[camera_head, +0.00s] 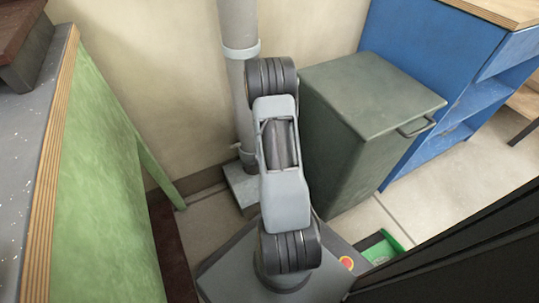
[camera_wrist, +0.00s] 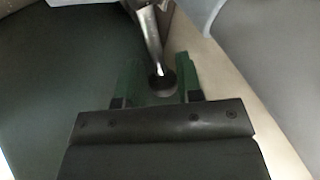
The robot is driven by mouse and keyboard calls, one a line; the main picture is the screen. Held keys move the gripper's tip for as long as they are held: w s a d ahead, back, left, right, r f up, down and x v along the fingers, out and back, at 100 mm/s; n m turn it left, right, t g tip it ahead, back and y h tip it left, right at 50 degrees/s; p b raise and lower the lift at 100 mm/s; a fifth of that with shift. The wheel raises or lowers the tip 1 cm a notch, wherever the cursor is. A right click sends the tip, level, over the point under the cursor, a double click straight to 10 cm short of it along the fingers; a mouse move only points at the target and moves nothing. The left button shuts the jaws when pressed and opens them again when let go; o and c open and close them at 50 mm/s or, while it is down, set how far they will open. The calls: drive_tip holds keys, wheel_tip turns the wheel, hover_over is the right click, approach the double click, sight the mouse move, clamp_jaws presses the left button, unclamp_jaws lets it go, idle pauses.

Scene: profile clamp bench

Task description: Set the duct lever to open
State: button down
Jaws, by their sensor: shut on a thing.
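In the wrist view my gripper (camera_wrist: 158,88) has its two fingers on either side of the dark round end of a metal lever (camera_wrist: 152,42). It is shut on this duct lever, whose bright bar runs up to the top of the view. The lever's far end and mount are partly cut off, and I cannot tell which position it is set to. In the head view a grey vertical duct (camera_head: 238,22) stands against the wall behind my arm. My gripper and the lever are hidden in that view.
A grey-green cabinet (camera_head: 365,95) with a handle stands right of the duct, close to my arm. A blue shelf unit (camera_head: 425,45) is behind it. A green-sided bench (camera_head: 95,190) stands at the left. Some tiled floor shows between them.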

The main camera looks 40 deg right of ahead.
idle(0.4)
drive_tip(key=c, duration=0.8)
unclamp_jaws()
drive_tip(key=shift+r, duration=0.1)
drive_tip(key=p+v, duration=1.1)
drive_tip(key=v, duration=0.2)
drive_tip(key=shift+s+a+r, duration=0.15)
drive_tip(key=shift+a+r, duration=0.1)
drive_tip(key=shift+a, duration=0.05)
